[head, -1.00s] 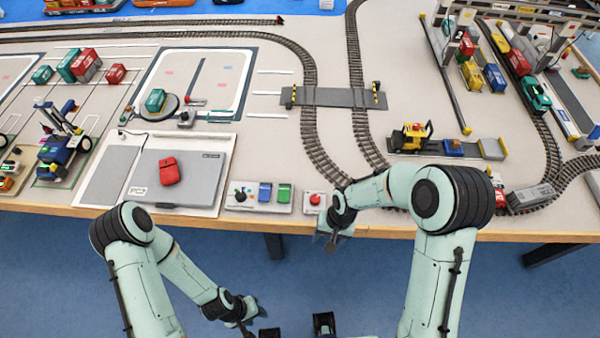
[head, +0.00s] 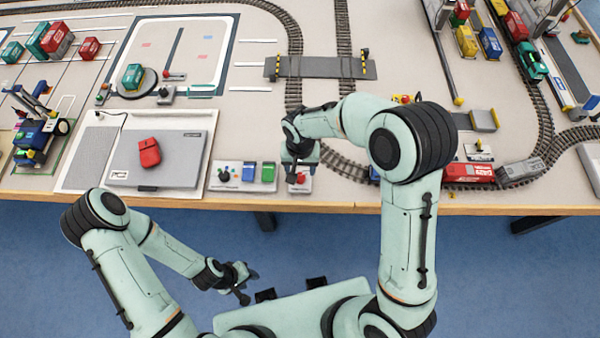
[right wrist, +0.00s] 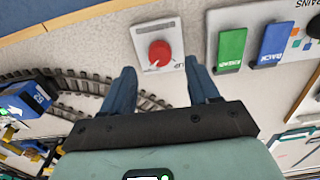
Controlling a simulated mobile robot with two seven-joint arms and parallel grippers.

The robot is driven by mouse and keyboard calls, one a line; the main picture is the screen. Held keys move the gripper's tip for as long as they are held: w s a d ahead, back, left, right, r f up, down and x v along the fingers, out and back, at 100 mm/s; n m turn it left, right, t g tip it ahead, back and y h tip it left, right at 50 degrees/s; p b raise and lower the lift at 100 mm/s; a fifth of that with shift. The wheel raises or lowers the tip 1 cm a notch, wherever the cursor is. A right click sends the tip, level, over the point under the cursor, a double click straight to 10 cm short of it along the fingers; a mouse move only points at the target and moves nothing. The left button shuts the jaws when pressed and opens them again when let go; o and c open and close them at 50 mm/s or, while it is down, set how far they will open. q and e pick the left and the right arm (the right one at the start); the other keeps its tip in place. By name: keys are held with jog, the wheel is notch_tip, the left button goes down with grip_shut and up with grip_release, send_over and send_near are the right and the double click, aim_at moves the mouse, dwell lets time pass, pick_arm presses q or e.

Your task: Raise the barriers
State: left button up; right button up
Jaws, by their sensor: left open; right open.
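The level crossing's grey plate (head: 318,67) lies over the two tracks at the top middle. A small yellow-and-black striped post stands at its left end (head: 272,67) and another at its right end (head: 365,64); I cannot tell how their barrier arms lie. My left gripper (head: 245,284) is open in front of the table.
A panel with a black joystick, a blue switch (head: 248,172) and a green switch (head: 268,172) sits just left of the button box. A red wagon (head: 468,172) stands on track at the right.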

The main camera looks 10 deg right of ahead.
aim_at(300, 176)
jog(key=shift+f, duration=2.25)
jog(key=shift+c, duration=0.2)
jog(key=c, duration=1)
